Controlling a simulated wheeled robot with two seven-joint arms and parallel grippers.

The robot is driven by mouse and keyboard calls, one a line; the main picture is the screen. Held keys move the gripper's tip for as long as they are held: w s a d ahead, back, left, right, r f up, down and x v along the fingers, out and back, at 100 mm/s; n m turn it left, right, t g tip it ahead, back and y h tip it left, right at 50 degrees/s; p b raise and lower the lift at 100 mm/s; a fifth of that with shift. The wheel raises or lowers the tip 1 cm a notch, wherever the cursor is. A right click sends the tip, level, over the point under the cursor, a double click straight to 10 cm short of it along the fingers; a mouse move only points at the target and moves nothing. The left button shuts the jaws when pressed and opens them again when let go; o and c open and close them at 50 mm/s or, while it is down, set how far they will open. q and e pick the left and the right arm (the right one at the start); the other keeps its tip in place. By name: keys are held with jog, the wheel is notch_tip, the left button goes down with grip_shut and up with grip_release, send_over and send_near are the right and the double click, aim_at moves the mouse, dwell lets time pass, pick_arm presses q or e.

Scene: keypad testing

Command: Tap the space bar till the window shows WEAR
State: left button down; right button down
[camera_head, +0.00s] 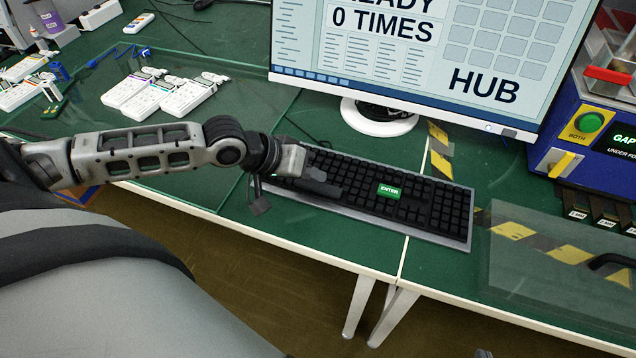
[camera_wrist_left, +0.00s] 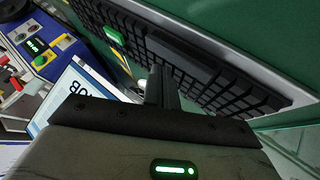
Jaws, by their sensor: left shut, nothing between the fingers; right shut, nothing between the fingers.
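The black keyboard (camera_head: 430,219) lies on the green table below the monitor, with a green ENTER key (camera_head: 388,191). A long, dark, raised bar that looks like the space bar (camera_wrist_left: 188,56) shows in the left wrist view, beside the green key. The monitor window (camera_head: 484,86) shows HUB in large letters, with 0 TIMES to its upper left. My left gripper (camera_head: 316,178) is shut and empty, over the keyboard's left part. Its fingers (camera_wrist_left: 160,80) appear close to the long bar; I cannot tell whether they touch it. My right gripper is not in view.
The monitor's round white base (camera_head: 378,120) stands behind the keyboard. A blue box with a green button (camera_head: 589,123) is at the right, near a clear panel (camera_head: 555,275) over striped tape. White devices (camera_head: 188,96) lie at the back left. Bare table shows left of the monitor base.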

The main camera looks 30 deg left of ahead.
aim_at(313, 188)
pick_arm(q)
jog(key=shift+f, duration=0.15)
jog(key=shift+f, duration=0.25)
jog(key=shift+f, duration=0.4)
dwell(0.7)
jog(key=shift+r+p, duration=0.85)
jog(key=shift+p, duration=0.4)
notch_tip(313, 188, up, 3)
jog(key=p, duration=0.3)
jog(key=shift+r+p, duration=0.1)
jog(key=shift+p, duration=0.25)
jog(key=shift+r+p, duration=0.7)
jog(key=shift+r, duration=0.25)
jog(key=shift+f, duration=0.1)
